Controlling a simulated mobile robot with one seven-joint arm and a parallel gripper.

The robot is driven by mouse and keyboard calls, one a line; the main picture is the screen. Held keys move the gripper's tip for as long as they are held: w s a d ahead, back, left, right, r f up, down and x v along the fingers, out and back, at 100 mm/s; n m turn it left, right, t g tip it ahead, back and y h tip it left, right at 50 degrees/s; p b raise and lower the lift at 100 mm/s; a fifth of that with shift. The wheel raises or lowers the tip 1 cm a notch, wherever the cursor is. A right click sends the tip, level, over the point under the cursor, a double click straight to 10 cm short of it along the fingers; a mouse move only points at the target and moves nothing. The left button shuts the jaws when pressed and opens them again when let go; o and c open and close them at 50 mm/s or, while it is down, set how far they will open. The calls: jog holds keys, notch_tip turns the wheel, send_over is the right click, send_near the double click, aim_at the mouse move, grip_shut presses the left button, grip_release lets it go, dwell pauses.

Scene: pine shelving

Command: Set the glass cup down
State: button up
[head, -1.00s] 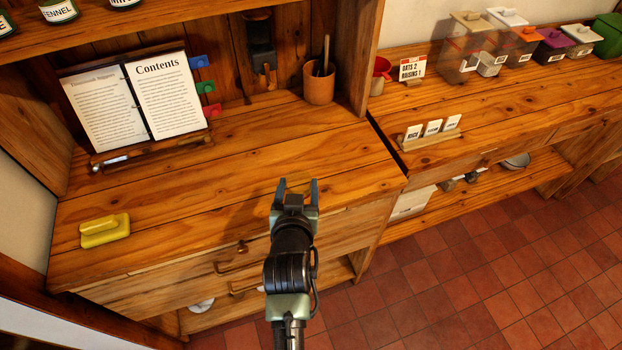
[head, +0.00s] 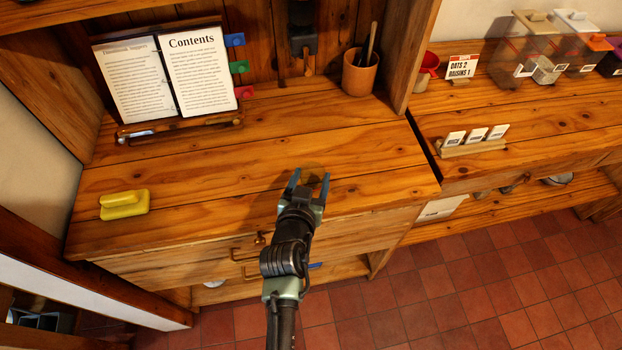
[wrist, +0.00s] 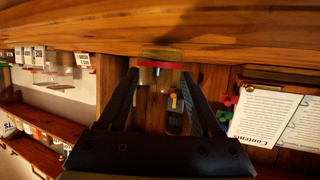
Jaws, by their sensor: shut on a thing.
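The glass cup (wrist: 161,66) shows in the wrist view as a clear shape with a red band, between my fingertips. My gripper (wrist: 160,78) is shut on it. In the head view my gripper (head: 309,178) is over the front part of the wooden counter (head: 230,185), fingers pointing towards the back. The glass is hard to make out there. I cannot tell the gap between the cup and the counter.
A yellow block-like thing (head: 124,204) lies at the counter's left. An open Contents book (head: 205,75) on a stand and a brown pot (head: 360,73) stand at the back. A card holder (head: 472,146) is on the right counter. The middle is bare.

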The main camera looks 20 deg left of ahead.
jog(key=shift+f, duration=0.25)
jog(key=shift+f, duration=0.2)
jog(key=o, duration=1.4)
jog(key=shift+r, duration=0.1)
